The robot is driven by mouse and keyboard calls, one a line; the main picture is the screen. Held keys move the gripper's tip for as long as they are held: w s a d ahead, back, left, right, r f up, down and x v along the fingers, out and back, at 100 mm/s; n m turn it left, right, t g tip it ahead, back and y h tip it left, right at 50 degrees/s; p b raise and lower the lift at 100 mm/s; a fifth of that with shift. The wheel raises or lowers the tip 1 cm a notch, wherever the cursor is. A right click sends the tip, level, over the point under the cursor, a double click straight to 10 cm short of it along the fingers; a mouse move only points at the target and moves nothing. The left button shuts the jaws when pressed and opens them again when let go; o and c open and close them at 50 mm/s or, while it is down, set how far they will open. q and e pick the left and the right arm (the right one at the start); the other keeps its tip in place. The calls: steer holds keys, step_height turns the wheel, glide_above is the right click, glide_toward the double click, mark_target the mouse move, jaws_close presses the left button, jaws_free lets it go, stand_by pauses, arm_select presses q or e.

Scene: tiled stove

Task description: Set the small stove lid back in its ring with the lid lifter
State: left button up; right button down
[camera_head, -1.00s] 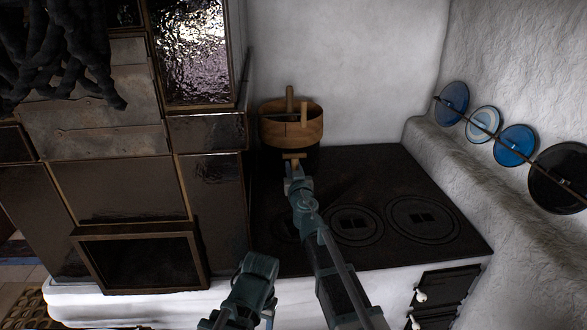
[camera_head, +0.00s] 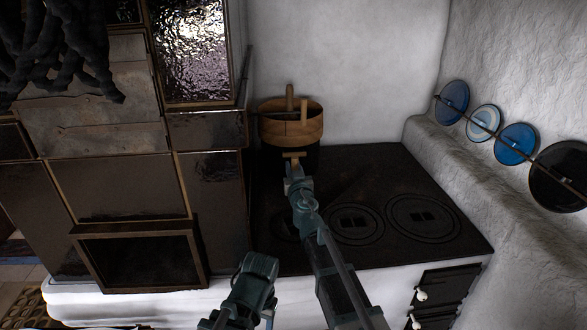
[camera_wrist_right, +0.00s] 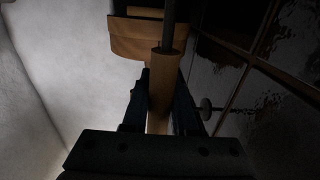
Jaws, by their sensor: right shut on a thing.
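My right gripper (camera_head: 293,167) is shut on a wooden handle (camera_head: 294,156), held over the back left of the dark stove plate (camera_head: 385,172). In the right wrist view the handle (camera_wrist_right: 162,85) stands between the fingers, and a dark metal rod (camera_wrist_right: 168,30) runs on from it; this appears to be the lid lifter. Its far end is out of sight. I cannot make out the small lid separately. My left arm shows low in the picture, without visible fingertips.
A wooden tub (camera_head: 291,128) with upright staves stands at the back left, close beyond my right gripper. The tiled stove wall (camera_head: 212,200) rises at the left. The plate's right half is clear.

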mark_target(297, 159)
steer(key=shift+s, duration=0.15)
steer(key=shift+s+d, duration=0.15)
steer(key=shift+s, duration=0.2)
steer(key=shift+s+d, duration=0.1)
steer(key=shift+s, duration=0.25)
steer(key=shift+s+d, duration=0.1)
steer(key=shift+s, duration=0.2)
steer(key=shift+r, duration=0.2)
stand_by(0.3)
steer(key=shift+r+p, duration=2.45)
steer(key=shift+p, duration=0.2)
